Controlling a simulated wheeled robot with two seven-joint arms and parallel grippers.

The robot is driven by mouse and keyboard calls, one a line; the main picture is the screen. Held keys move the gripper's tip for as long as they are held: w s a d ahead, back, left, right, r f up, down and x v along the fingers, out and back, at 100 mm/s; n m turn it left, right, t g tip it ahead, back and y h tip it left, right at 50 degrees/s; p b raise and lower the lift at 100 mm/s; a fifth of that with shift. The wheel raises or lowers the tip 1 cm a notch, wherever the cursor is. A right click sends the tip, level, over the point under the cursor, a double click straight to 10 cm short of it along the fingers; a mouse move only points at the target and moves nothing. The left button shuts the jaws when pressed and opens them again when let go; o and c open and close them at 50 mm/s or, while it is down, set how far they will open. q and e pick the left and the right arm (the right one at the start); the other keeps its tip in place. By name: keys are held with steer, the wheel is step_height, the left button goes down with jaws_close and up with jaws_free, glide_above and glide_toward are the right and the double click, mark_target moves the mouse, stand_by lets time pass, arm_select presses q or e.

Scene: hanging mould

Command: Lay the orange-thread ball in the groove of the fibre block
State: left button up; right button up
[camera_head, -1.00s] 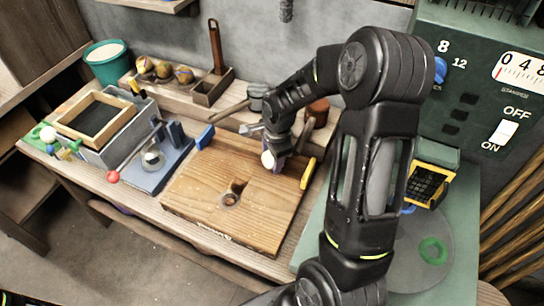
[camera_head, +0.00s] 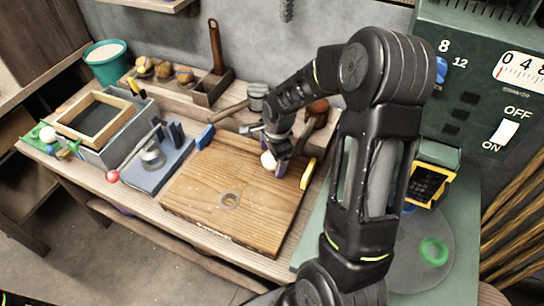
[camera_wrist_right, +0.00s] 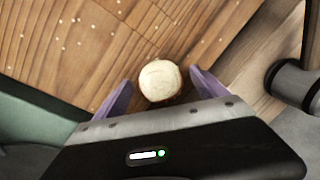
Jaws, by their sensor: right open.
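Three brown balls with coloured bands sit in the wooden rack at the back left of the head view: a left ball (camera_head: 143,65), a middle ball (camera_head: 163,71) and a right ball (camera_head: 184,75). Their thread colours are too small to tell apart surely. I cannot surely tell which thing is the fibre block, and no groove shows clearly. My right gripper (camera_head: 272,160) is open low over the far right part of the wooden board (camera_head: 205,185). A pale round ball (camera_wrist_right: 160,80) lies between its spread purple fingers, apart from both. My left gripper is out of view.
A red-knobbed lever device (camera_head: 152,158) and a framed box (camera_head: 95,120) stand left. A teal bucket (camera_head: 106,62) is behind. A green machine (camera_head: 470,80) stands right. The board's front is clear.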

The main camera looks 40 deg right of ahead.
steer(key=r, duration=0.2)
steer(key=s+r, duration=0.1)
steer(key=r, duration=0.4)
steer(key=shift+s+a+r, duration=0.15)
steer(key=shift+a+r, duration=0.05)
steer(key=shift+r, duration=0.05)
stand_by(0.9)
